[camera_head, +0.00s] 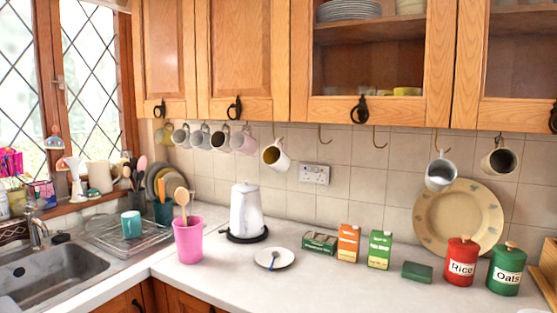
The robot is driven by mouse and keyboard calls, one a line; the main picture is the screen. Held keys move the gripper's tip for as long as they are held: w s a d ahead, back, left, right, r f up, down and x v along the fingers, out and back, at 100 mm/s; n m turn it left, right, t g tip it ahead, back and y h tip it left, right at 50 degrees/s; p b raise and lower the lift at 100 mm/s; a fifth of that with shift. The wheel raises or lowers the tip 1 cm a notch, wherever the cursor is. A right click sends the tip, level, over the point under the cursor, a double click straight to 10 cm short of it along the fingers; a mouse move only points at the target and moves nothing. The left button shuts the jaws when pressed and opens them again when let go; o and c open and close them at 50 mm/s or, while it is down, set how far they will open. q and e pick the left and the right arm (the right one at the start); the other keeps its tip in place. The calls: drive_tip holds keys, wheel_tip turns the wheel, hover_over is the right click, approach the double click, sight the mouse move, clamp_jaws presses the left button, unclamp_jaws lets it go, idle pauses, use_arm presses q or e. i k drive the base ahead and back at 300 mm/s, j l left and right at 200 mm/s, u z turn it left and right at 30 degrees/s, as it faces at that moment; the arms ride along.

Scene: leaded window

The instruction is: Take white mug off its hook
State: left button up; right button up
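Several mugs hang from hooks under the wooden wall cupboards. A white mug with a greyish inside (440,173) hangs alone in front of the large plate at the right, its mouth tilted toward me. A cream-white mug with a dark inside (276,155) hangs left of the wall socket. A cream mug (499,158) hangs at the far right. I cannot tell for certain which is the task's white mug. Neither of my grippers is in view.
Below stand a white kettle (246,212), a pink utensil pot (188,240), a saucer (274,258), small boxes (348,243), a red Rice canister (461,262) and a green Oats canister (506,268). A speckled plate (458,222) leans on the tiles. The front counter is clear.

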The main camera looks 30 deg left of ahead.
sight(274, 158)
drive_tip(key=i+j, duration=0.2)
drive_tip(key=j, duration=0.15)
drive_tip(key=i+j, duration=0.2)
drive_tip(key=j, duration=0.15)
drive_tip(key=i+j+z, duration=0.1)
drive_tip(key=j, duration=0.25)
drive_tip(key=i+j, duration=0.3)
